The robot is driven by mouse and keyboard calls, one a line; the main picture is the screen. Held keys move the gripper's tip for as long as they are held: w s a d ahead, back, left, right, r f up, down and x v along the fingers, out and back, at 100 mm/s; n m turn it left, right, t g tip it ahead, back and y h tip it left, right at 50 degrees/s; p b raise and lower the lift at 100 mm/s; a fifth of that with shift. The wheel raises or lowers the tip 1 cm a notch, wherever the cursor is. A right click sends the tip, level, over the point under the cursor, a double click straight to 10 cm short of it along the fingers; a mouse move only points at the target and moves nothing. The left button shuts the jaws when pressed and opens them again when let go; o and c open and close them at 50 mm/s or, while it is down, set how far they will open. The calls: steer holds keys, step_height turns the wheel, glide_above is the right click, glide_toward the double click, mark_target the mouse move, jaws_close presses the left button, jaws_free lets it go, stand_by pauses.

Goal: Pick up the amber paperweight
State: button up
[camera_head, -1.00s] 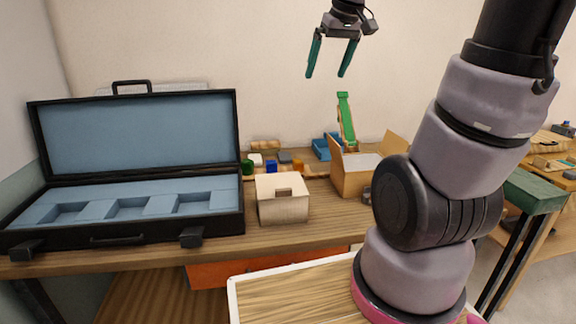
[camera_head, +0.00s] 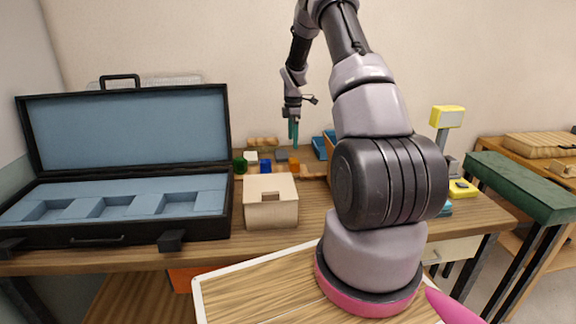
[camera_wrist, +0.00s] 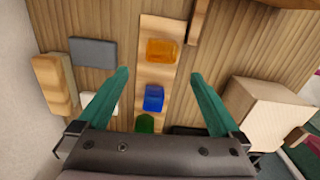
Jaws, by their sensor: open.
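The amber paperweight (camera_wrist: 162,51) is a small orange block on a light wooden strip, and it also shows in the head view (camera_head: 294,162). A blue block (camera_wrist: 153,98) and a green piece (camera_wrist: 145,123) stand in the same row on that strip. My gripper (camera_wrist: 158,74) is open and empty, with its two teal fingers spread either side of the strip. In the wrist view the amber paperweight lies just beyond the fingertips, between their lines. In the head view my gripper (camera_head: 293,148) points down above the amber paperweight; the exact height gap is hard to tell.
A grey slab (camera_wrist: 93,52), a white piece (camera_wrist: 99,103) and a wooden block (camera_wrist: 54,86) lie left of the strip. A beige box (camera_head: 270,212) stands in front of the row. An open black case (camera_head: 130,229) with blue compartments is at the left.

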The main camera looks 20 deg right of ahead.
mark_target(294, 160)
step_height(294, 160, down, 6)
steer(key=shift+r, duration=0.15)
steer(key=shift+s+d+f, duration=0.1)
steer(key=shift+f, duration=1.25)
steer(key=shift+s+d+f, duration=0.1)
steer(key=shift+f, duration=1.25)
jaws_close()
